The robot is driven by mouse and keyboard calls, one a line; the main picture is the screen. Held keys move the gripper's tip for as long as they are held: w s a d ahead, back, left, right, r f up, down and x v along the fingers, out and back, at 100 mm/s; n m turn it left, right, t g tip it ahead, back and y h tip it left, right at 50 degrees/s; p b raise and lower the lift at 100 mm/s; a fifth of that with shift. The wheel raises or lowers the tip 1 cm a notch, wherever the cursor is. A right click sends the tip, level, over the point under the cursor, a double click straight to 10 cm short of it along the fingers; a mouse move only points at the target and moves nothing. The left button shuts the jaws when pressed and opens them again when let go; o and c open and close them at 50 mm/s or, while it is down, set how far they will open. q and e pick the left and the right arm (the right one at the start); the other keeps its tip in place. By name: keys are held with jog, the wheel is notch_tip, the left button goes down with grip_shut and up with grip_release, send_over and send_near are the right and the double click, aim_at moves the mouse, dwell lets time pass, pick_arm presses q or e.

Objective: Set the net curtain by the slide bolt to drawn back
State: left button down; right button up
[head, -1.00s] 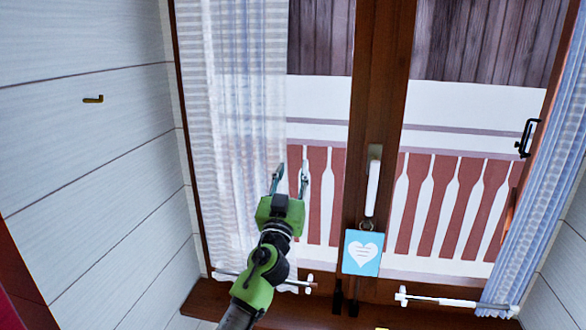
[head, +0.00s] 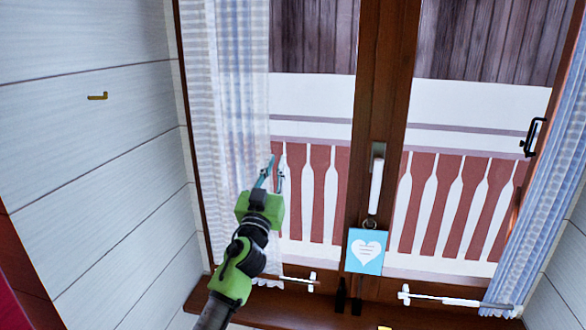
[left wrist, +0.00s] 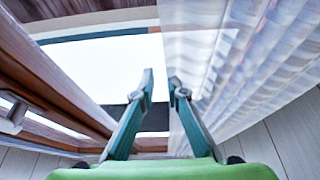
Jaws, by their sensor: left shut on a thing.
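A sheer white net curtain (head: 225,90) hangs over the left part of the left window pane, with its free inner edge just left of the pane's middle. My left gripper (head: 275,172) is at that inner edge, low on the curtain, with its fingers nearly together. In the left wrist view the fingertips (left wrist: 162,85) close at the edge of the curtain (left wrist: 235,70), which spreads to the right. The pinched cloth itself is hard to make out. My right gripper is out of view. I cannot tell for sure which fitting is the slide bolt.
A second curtain (head: 545,200) is gathered at the right side. A white window handle (head: 376,185) and a blue heart tag (head: 366,251) are on the middle post. A black fitting (head: 531,138) is at right.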

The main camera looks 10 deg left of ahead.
pick_arm(q)
jog(key=a, duration=1.2)
jog(key=shift+s+a+p, duration=0.25)
jog(key=shift+p, duration=0.05)
jog(key=c, duration=2.2)
grip_release()
jog(key=shift+o, duration=1.1)
jog(key=shift+a, duration=0.2)
jog(key=shift+s+d+f, duration=0.15)
jog(key=shift+s+f, duration=0.05)
jog(key=shift+s, duration=0.15)
jog(key=v, duration=1.1)
jog(key=shift+s+f, duration=0.1)
